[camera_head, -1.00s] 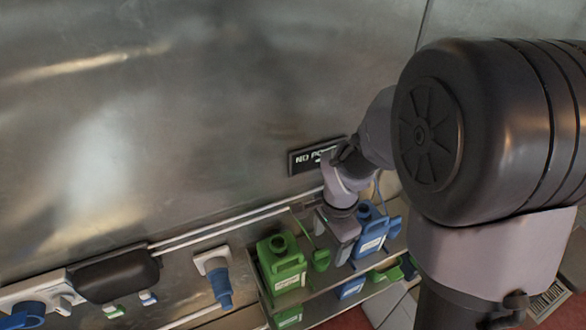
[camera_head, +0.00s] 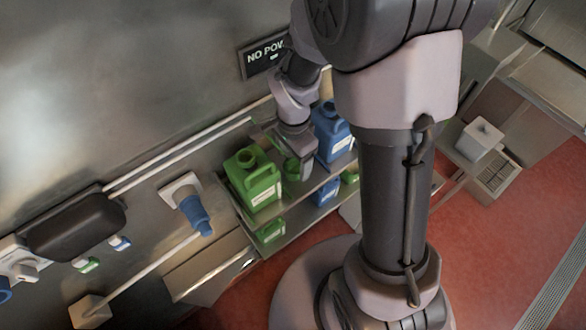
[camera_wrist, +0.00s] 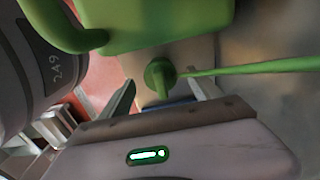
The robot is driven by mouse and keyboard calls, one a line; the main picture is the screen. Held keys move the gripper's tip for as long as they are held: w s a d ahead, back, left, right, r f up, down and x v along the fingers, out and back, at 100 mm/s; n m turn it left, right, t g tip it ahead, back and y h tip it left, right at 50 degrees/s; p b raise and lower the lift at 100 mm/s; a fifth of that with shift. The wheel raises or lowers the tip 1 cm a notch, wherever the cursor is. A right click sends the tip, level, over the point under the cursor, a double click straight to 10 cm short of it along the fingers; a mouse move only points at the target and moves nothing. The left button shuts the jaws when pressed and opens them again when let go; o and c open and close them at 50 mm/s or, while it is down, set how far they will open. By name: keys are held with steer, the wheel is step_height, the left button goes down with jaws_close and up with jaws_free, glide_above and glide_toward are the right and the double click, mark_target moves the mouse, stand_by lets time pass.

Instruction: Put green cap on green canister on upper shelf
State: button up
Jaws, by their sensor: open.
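The green canister (camera_head: 252,185) stands upright on the upper shelf; its open neck (camera_head: 246,158) has no cap on it. It also fills the top of the wrist view (camera_wrist: 160,22). The green cap (camera_wrist: 158,76) has a thin green strap (camera_wrist: 245,68) running off to the right. My gripper (camera_wrist: 160,96) is open, with the cap showing between its two fingers and not clamped. In the head view my gripper (camera_head: 300,172) points down just right of the green canister, and partly hides the cap.
A blue canister (camera_head: 330,138) stands close on the right on the same shelf. More green (camera_head: 270,232) and blue (camera_head: 324,192) canisters stand on the lower shelf. A metal wall with a sign (camera_head: 262,56) is behind. A blue plug (camera_head: 194,212) sticks out at left.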

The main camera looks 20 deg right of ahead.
mark_target(293, 159)
steer(key=shift+r, duration=0.1)
steer(key=c, duration=1.4)
steer(key=shift+r, duration=0.3)
steer(key=shift+r+p, duration=1.3)
steer(key=shift+r, duration=0.6)
steer(key=shift+f, duration=0.15)
